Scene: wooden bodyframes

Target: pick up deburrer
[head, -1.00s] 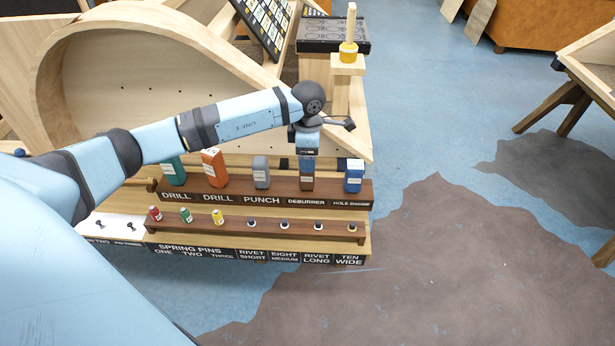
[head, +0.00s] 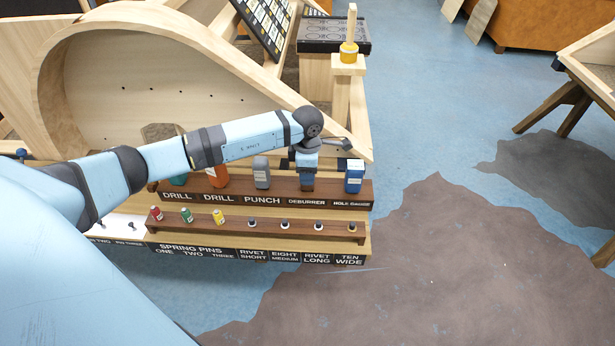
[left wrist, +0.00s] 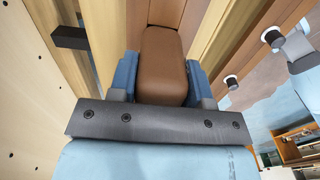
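The deburrer is a brown block that shows best in the left wrist view (left wrist: 163,65), in the middle between my two blue fingers. My left gripper (left wrist: 163,80) points down over it, one finger on each side, with little or no gap. I cannot tell whether the fingers press on it. In the head view my left gripper (head: 307,172) is at the DEBURRER place of the tool rack (head: 335,192) and mostly hides the block. The deburrer seems to stand in its place. My right gripper is not in view.
A grey punch block (head: 261,173) stands left of the gripper and a blue hole gauge block (head: 354,176) close on its right. An orange drill block (head: 218,177) is partly behind my arm. A curved wooden frame (head: 150,40) rises behind. A lower rack (head: 300,227) stands in front.

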